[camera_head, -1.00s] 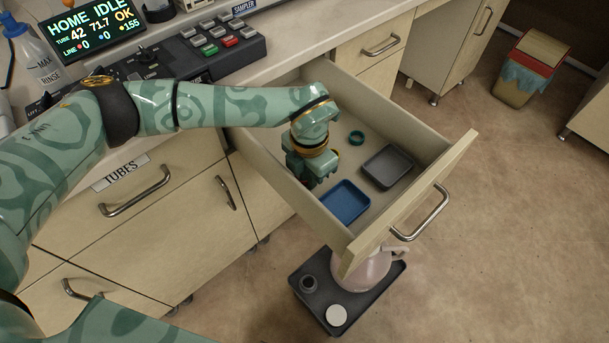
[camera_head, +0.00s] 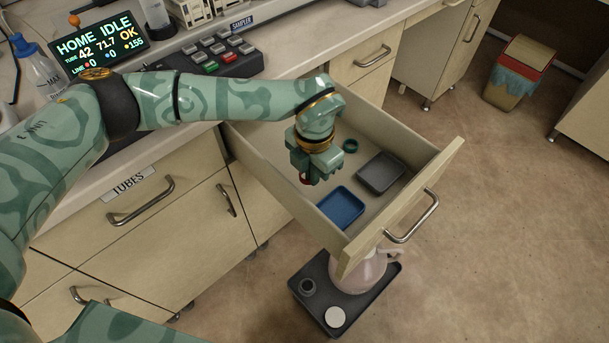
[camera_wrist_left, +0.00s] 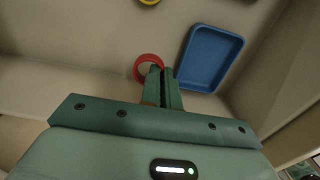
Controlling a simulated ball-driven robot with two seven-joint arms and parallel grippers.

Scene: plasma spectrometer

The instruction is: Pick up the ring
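A red ring (camera_wrist_left: 148,66) is at the fingertips of my left gripper (camera_wrist_left: 162,72) in the left wrist view. The fingers are close together with the ring's edge between them, and the near finger hides part of it. In the head view my left gripper (camera_head: 312,178) points down inside the open drawer, and a bit of the red ring (camera_head: 305,178) shows under it. A green ring (camera_head: 350,146) lies on the drawer floor. A yellow ring (camera_wrist_left: 149,2) is cut off at the top of the wrist view. My right gripper is not in view.
The drawer (camera_head: 410,200) also holds a blue tray (camera_head: 341,207) and a grey tray (camera_head: 381,172). Its walls stand close around my left gripper. A dark tray (camera_head: 312,318) with a pale jug (camera_head: 360,275) is below the drawer front.

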